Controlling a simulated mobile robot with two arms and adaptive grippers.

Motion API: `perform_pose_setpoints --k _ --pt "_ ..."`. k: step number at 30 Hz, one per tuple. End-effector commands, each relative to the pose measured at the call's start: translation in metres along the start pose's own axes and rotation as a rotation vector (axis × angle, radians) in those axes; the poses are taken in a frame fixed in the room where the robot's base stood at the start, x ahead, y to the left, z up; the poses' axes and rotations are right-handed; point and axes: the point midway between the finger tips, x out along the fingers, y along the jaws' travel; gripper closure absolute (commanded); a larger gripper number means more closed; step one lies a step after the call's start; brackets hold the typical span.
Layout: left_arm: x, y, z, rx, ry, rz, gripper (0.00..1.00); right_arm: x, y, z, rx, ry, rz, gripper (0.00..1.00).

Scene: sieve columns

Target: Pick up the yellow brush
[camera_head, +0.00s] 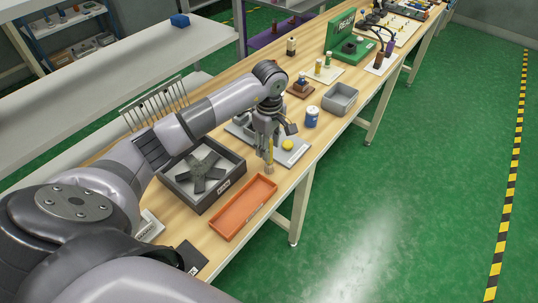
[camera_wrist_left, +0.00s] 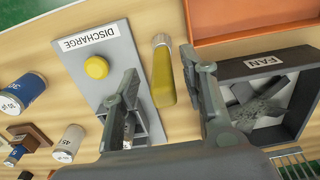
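The yellow brush (camera_head: 270,158) is at the table's front edge, between the orange tray and the DISCHARGE plate. In the left wrist view the brush (camera_wrist_left: 163,78) has a yellow handle and a pale end. My left gripper (camera_head: 267,148) is right above and around it, pointing down. In the left wrist view the two fingers (camera_wrist_left: 161,66) are apart, with the handle between them and gaps on both sides. My right gripper is not in view.
Close by are the orange tray (camera_head: 236,217), the dark FAN box (camera_head: 233,162) and the DISCHARGE plate (camera_head: 297,154) with its yellow button (camera_head: 287,145). A blue-and-white jar (camera_head: 312,117) and a grey bin (camera_head: 338,105) stand farther along. The floor right of the table is clear.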

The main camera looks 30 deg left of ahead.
Motion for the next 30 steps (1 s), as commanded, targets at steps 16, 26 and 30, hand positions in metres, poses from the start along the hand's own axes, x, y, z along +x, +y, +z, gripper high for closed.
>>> perform_pose_setpoints --k 16,26,30 --pt "0.042 -0.003 -0.001 0.0 -0.001 -0.001 0.6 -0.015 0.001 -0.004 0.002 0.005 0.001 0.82" --pt "0.042 -0.003 -0.001 0.0 -0.001 -0.001 0.81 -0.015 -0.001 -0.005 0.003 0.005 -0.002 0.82" --pt "0.042 -0.003 -0.001 0.0 -0.001 -0.002 0.9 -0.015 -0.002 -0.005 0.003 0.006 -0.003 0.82"
